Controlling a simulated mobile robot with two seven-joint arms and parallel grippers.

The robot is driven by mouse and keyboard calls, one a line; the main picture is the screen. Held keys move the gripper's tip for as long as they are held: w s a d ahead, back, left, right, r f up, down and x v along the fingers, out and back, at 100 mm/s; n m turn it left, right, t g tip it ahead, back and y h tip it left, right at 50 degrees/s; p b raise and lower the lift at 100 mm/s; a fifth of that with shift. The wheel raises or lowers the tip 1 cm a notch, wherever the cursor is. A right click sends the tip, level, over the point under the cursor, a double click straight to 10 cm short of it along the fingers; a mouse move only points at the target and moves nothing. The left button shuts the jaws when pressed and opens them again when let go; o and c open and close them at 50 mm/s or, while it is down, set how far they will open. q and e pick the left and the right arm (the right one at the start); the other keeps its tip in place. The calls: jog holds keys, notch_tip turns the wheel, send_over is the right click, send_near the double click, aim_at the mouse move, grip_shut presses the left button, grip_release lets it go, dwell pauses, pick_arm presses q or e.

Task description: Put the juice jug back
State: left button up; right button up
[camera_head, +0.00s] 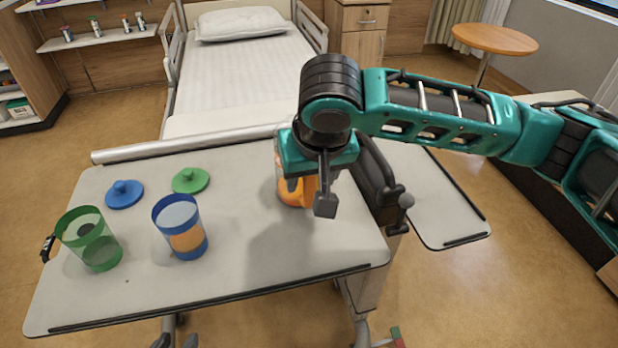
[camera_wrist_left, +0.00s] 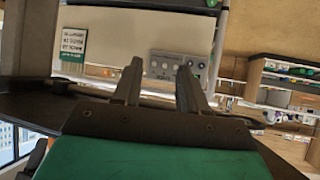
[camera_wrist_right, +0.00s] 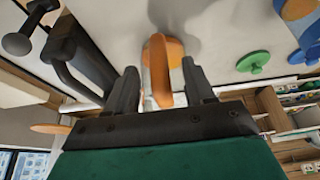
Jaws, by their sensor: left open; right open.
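The juice jug (camera_head: 292,192), clear with orange juice and orange parts, stands on the overbed table (camera_head: 250,235), partly hidden behind my right gripper (camera_head: 322,190). In the right wrist view, the jug's orange handle (camera_wrist_right: 160,75) lies between the open fingers of my right gripper (camera_wrist_right: 160,82); I cannot tell whether they touch it. My left gripper (camera_wrist_left: 157,82) is open and empty in the left wrist view, facing a pale panel with knobs. I cannot make it out in the head view.
A blue tumbler (camera_head: 170,212) with orange juice and a green tumbler (camera_head: 80,225) stand on the table's left. Blue (camera_head: 124,195) and green lids (camera_head: 190,180) lie behind them. A bed (camera_head: 240,75) stands beyond. The table's front middle is clear.

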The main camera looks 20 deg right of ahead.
pick_arm(q)
jog(key=shift+s+a+r+p, duration=0.35)
jog(key=shift+a+p, duration=0.1)
jog(key=shift+p, duration=0.45)
pick_arm(e)
jog(key=v, duration=0.9)
